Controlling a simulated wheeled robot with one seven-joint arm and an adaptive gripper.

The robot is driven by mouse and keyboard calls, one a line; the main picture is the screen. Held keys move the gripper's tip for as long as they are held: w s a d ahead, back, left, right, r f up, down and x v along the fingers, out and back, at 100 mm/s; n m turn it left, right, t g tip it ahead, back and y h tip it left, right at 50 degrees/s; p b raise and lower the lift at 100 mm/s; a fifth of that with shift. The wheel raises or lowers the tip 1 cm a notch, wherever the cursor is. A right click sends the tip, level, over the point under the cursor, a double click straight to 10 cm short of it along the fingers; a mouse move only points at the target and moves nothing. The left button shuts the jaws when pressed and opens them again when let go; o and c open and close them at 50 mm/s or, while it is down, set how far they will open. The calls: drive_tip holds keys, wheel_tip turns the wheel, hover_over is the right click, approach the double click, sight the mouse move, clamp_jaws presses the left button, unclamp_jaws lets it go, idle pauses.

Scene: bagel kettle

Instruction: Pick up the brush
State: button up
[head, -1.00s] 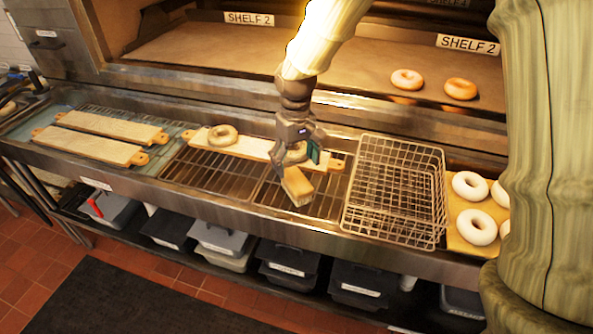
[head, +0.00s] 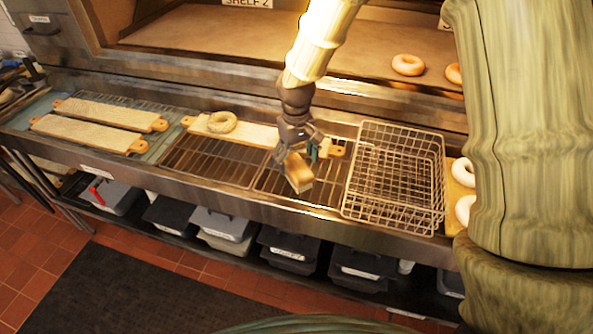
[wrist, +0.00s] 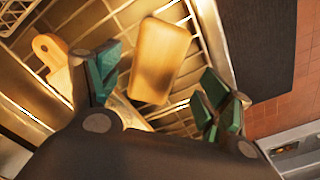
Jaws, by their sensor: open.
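The brush (head: 298,172) is a small block with a tan wooden top and a paler lower part. It is at the front of the wire rack, left of the wire basket. In the wrist view the brush (wrist: 158,58) shows its plain wooden top, just beyond the fingertips. My gripper (head: 300,151) is open right above and behind the brush. In the wrist view my gripper's green-padded fingers (wrist: 157,88) are spread wide, with nothing held between them. Whether a finger touches the brush, I cannot tell.
An empty wire basket (head: 394,180) stands right of the brush. A wooden board (head: 250,133) with a seeded bagel (head: 222,122) lies behind the brush. Two more boards (head: 90,133) lie at the left. White bagels sit beyond the basket. The counter's metal front edge is close to the brush.

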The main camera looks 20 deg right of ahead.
sight(297, 165)
drive_tip(key=shift+w+d+f+p, duration=0.2)
drive_tip(key=shift+f+p, duration=0.1)
drive_tip(key=shift+f, duration=0.3)
drive_tip(key=shift+w+d+f+p, duration=0.15)
drive_tip(key=shift+f+p, duration=0.15)
drive_tip(key=shift+f, duration=0.3)
drive_tip(key=shift+a+f, duration=0.1)
drive_tip(key=shift+f, duration=0.9)
drive_tip(key=c, duration=1.2)
drive_tip(key=shift+c, duration=0.2)
drive_tip(key=shift+r, duration=0.1)
